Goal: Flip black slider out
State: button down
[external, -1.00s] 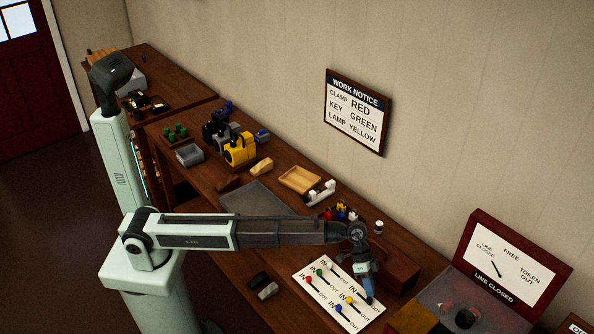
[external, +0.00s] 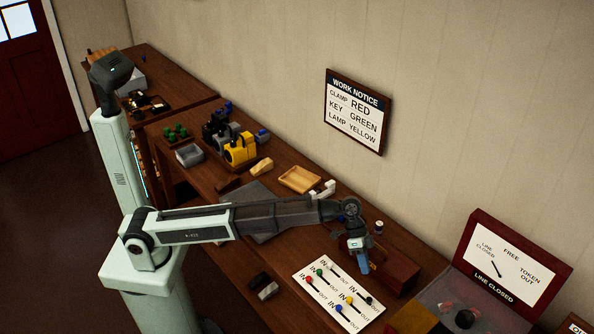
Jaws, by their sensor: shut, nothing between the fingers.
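The white slider panel (external: 322,303) lies on the bench, with IN and OUT marks at its slots. The black slider (external: 368,300) is a small dark knob at the panel's right side. It appears nearer the OUT mark than the IN mark of its slot. My gripper (external: 363,271) points down with its fingers together and holds nothing. It shows above and behind the black slider, apart from it.
Red (external: 309,280), green (external: 320,272), white, yellow (external: 349,300) and blue (external: 339,308) knobs share the panel. A brown box (external: 398,275) stands close right of my gripper. A work notice (external: 357,112) hangs on the wall.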

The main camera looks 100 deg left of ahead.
jog(key=shift+v, duration=0.85)
jog(key=shift+d+f, duration=0.1)
